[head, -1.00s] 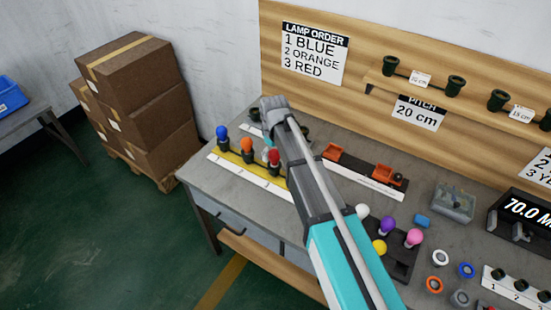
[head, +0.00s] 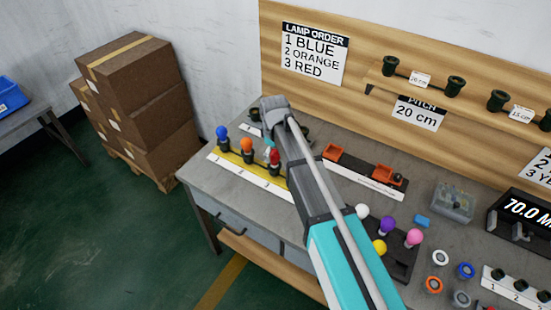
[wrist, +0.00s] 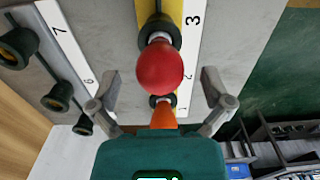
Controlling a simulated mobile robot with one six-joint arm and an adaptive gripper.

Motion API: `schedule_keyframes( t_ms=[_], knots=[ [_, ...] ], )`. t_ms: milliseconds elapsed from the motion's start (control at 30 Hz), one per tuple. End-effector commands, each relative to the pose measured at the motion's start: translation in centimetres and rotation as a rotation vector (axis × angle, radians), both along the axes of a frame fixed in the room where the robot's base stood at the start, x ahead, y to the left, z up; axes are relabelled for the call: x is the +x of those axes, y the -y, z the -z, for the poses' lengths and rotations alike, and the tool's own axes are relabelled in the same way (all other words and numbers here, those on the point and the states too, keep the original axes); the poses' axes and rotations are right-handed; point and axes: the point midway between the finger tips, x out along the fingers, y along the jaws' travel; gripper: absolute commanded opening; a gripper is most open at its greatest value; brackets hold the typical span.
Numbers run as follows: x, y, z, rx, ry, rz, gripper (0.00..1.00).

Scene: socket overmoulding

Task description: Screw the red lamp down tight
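The red lamp (head: 274,156) stands in the socket at position 3 of the yellow strip (head: 220,157). In the wrist view the red lamp (wrist: 160,68) sits over its dark socket, near the strip's label 3. How far it is screwed in cannot be told. My gripper (wrist: 163,103) is open, with its two fingers spread wide on either side of the lamp's line and apart from it. In the head view my arm hides most of the gripper. The orange lamp (head: 247,144) and the blue lamp (head: 222,132) stand in the sockets farther left.
A dark holder (head: 403,262) with white, purple, yellow and pink lamps stands near the front. Several coloured rings (head: 440,257) lie to its right. A second strip with dark sockets (wrist: 58,97) runs at the left in the wrist view.

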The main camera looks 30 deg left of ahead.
Motion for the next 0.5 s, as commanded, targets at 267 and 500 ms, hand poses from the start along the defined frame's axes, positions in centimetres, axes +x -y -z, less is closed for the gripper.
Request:
schedule_keyframes(
  t_ms=[267,500],
  knots=[
    [0.0,0.0,0.0,0.0,0.0,0.001,0.44],
    [0.0,0.0,0.01,0.0,0.0,0.006,0.25]
  ],
)
